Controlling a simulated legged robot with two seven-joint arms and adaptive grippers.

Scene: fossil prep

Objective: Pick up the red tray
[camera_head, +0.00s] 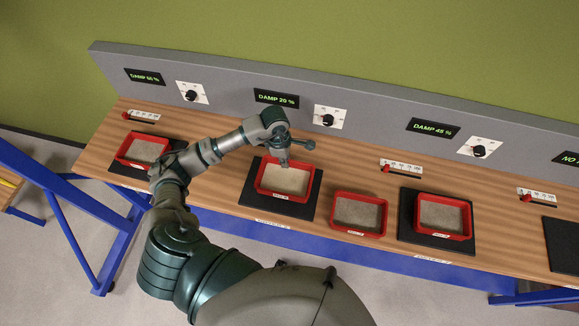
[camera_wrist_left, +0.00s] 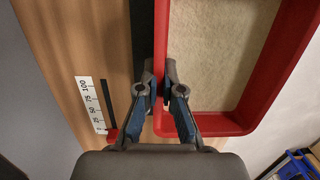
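Several red trays with pale sandy contents stand on the bench. My left gripper (camera_head: 284,162) comes down at the back wall of the tray (camera_head: 285,197) on the second black pad from the left. In the left wrist view, the gripper's two fingers (camera_wrist_left: 160,88) are closed in on either side of the red tray's wall (camera_wrist_left: 159,40), one inside and one outside, with little or no gap. The tray looks level on its pad. My arm hides part of the bench behind it. My right gripper is not in view.
Other red trays stand at the left (camera_head: 117,160), directly right on bare wood (camera_head: 360,230), and farther right on a black pad (camera_head: 443,237). A grey back panel (camera_head: 370,112) with displays and knobs runs behind. A slider scale (camera_wrist_left: 90,104) lies beside the gripper.

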